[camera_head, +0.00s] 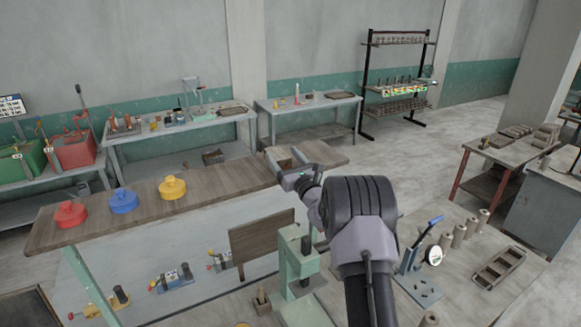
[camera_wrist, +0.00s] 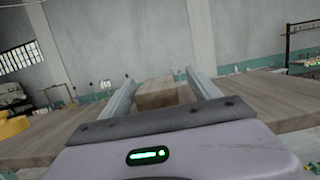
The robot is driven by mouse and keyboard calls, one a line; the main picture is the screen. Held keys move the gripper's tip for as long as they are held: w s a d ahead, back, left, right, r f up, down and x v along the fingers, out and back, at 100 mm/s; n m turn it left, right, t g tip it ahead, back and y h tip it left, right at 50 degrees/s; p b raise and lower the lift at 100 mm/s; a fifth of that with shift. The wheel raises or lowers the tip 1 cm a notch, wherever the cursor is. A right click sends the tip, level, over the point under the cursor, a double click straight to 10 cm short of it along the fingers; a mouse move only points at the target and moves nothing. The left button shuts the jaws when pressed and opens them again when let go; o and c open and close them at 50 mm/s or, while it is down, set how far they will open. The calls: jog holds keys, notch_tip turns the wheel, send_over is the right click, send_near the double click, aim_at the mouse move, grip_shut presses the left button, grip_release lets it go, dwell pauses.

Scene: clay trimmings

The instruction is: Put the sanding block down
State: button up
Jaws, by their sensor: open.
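The sanding block appears as a brown wooden block (camera_wrist: 158,93) between the two fingers in the wrist view. It seems to rest on the long wooden shelf board (camera_head: 222,187), whose planks also show in the wrist view (camera_wrist: 275,97). My gripper (camera_head: 284,158) is at the right part of this board in the head view. Its two pale fingers, seen in the wrist view (camera_wrist: 162,90), stand apart on either side of the block, with a gap visible at the right. In the head view the block is small and hard to make out between the fingers.
Red (camera_head: 70,214), blue (camera_head: 123,201) and yellow (camera_head: 172,188) round lidded things stand on the board's left part. A green press (camera_head: 296,262) stands in front, below the board. Grey workbenches (camera_head: 310,103) and a dark rack (camera_head: 398,85) stand behind.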

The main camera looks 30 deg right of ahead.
jog(key=b+v, duration=0.4)
jog(key=v, duration=0.7)
jog(key=s+a+r+n+g+y, duration=0.2)
jog(key=s+a+n+g+y, duration=0.15)
jog(key=a, duration=0.45)
jog(key=s+a+r+n+g+y, duration=0.25)
jog(key=a+n+y, duration=0.2)
jog(key=a, duration=0.35)
jog(key=s+a+r+n+g+y, duration=0.25)
jog(key=a+n, duration=0.25)
jog(key=a, duration=0.3)
jog(key=s+a+f+n+g+h, duration=0.1)
jog(key=s+a+n+g, duration=0.2)
jog(key=s+a+n, duration=0.5)
jog(key=s+a+f+n+g+h, duration=0.1)
jog(key=s+a+f+n+g, duration=0.2)
jog(key=s, duration=0.8)
jog(key=s+d+f+n+h, duration=0.3)
jog(key=s+d+n+h, duration=0.5)
jog(key=s, duration=0.4)
notch_tip(320, 180, down, 38)
jog(key=b, duration=3.7)
jog(key=shift+d+m+y+b, duration=0.3)
jog(key=shift+m+y, duration=0.05)
jog(key=shift+m, duration=0.05)
